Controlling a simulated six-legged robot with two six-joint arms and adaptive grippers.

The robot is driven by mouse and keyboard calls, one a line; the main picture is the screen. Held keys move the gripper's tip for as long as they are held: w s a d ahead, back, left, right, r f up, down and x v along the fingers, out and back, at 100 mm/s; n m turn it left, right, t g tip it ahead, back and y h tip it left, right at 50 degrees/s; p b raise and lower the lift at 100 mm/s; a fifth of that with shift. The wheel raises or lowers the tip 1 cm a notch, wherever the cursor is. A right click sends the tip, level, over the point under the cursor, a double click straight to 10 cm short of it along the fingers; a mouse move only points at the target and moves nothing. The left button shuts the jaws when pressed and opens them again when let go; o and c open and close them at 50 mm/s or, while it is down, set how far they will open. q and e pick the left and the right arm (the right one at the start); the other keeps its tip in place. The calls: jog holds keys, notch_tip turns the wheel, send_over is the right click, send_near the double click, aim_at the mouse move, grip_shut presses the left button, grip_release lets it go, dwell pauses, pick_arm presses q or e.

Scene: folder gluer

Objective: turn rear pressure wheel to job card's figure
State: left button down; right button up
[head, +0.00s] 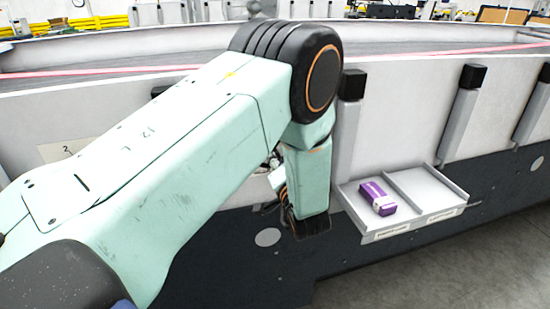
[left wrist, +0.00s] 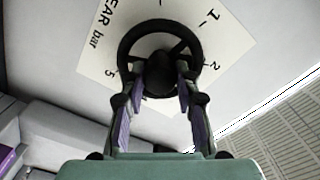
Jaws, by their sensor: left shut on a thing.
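A black wheel (left wrist: 126,50) stands in front of a cream dial plate (left wrist: 225,40) in the left wrist view. The plate reads "EAR bar", its first letter hidden, with figures 1, 2 and 5 showing. Dark spokes run from the hub to the rim; one points to the upper right, between 1 and 2. My left gripper (left wrist: 158,88) is shut on the wheel, its fingers either side of the dark hub. In the head view my left arm hides the wheel. No job card can be made out. My right gripper is not in view.
A pale two-part tray (head: 425,186) juts from the machine's side, with a purple and white box (head: 378,198) in its left part. A cream plate (head: 68,150) marked 2 shows behind my arm. Grey posts (head: 460,115) stand along the white panel; floor is clear at lower right.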

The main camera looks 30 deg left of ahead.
pick_arm(q)
jog(key=shift+s+f, duration=0.1)
jog(key=shift+f, duration=0.15)
jog(key=c, duration=1.4)
grip_release()
jog(key=o, duration=0.4)
jog(key=shift+r, duration=0.15)
jog(key=v, duration=0.7)
jog(key=shift+s+d, duration=0.15)
